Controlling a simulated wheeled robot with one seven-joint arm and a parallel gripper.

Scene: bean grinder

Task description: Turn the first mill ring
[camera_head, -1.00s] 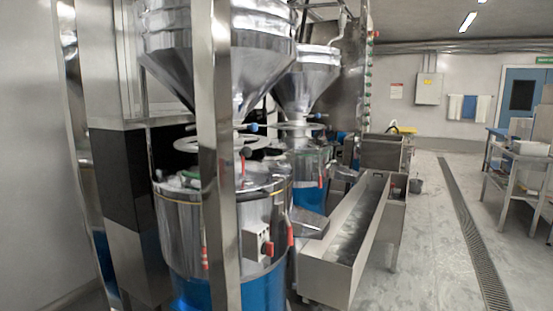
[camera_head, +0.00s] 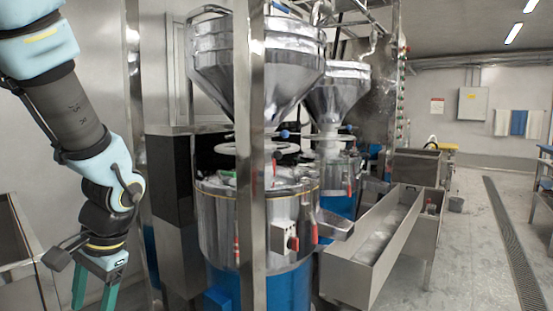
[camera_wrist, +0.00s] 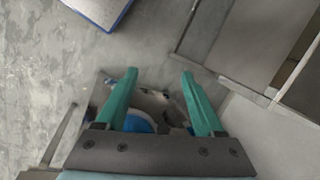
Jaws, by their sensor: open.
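The first mill (camera_head: 222,210) is a steel drum on a blue base, under a large steel hopper (camera_head: 225,65). Its pale mill ring (camera_head: 285,148) lies flat around the neck below the hopper, partly hidden by a steel post. A blue knob (camera_head: 284,134) shows above the ring. A second mill ring (camera_head: 331,136) is behind it on the right. My gripper (camera_head: 95,306) hangs at the lower left, well apart from the mill and below the ring. In the wrist view its two green fingers (camera_wrist: 158,82) are spread and empty, pointing over the floor.
A steel post (camera_head: 250,190) stands in front of the first mill. A long steel trough (camera_head: 375,245) extends to the right of it. A metal frame (camera_head: 25,265) stands at the lower left. The floor at the right, around the drain (camera_head: 510,230), is clear.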

